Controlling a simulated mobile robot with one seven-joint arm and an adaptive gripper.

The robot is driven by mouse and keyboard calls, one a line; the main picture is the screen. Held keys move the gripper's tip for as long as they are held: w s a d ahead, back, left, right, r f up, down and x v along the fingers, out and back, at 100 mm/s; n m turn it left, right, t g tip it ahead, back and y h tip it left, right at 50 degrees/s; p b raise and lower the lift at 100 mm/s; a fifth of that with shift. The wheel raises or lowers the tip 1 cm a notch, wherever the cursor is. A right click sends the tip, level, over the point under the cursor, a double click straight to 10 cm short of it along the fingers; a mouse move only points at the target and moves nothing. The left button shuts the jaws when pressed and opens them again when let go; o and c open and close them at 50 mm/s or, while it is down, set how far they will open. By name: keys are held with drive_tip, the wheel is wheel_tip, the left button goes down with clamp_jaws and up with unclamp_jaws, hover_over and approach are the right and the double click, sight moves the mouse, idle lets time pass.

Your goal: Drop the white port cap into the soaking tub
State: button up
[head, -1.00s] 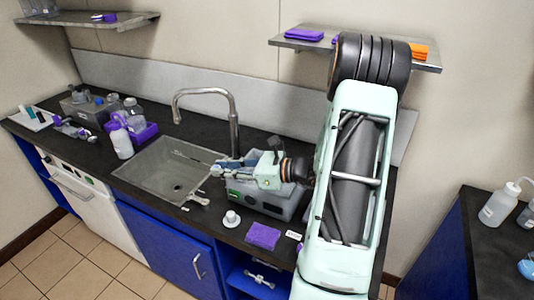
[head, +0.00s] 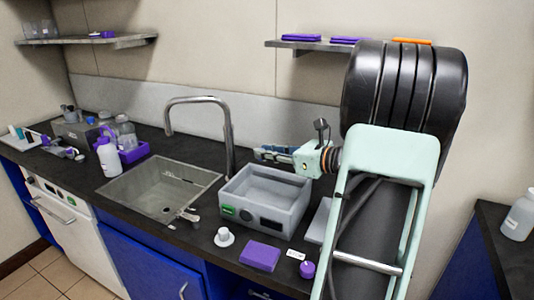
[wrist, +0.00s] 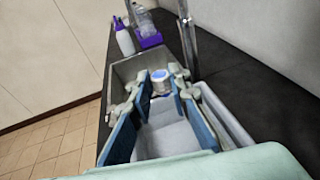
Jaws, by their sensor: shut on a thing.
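My gripper (head: 262,153) is above the back of the grey soaking tub (head: 250,219), which stands on the counter right of the sink. The tub has a green label on its front and looks empty inside. In the wrist view my gripper (wrist: 158,88) has its blue-padded fingers on either side of a small white cap with a blue top (wrist: 161,75), held near the tips. It appears to be the white port cap. The tub's side wall (wrist: 226,115) shows below and right of the fingers. The cap is not clear in the head view.
The sink (head: 150,190) and tall faucet (head: 227,130) are left of the tub. A small white knobbed piece (head: 224,237), a purple block (head: 260,256) and a purple-topped item (head: 307,270) stand in front. A wall shelf (head: 310,45) is above.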

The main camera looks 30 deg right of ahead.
wheel_tip(320, 180, down, 4)
drive_tip(key=b, duration=0.3)
drive_tip(key=shift+f, duration=0.1)
drive_tip(key=o, duration=0.9)
drive_tip(key=shift+s, duration=0.1)
drive_tip(key=v, duration=1.2)
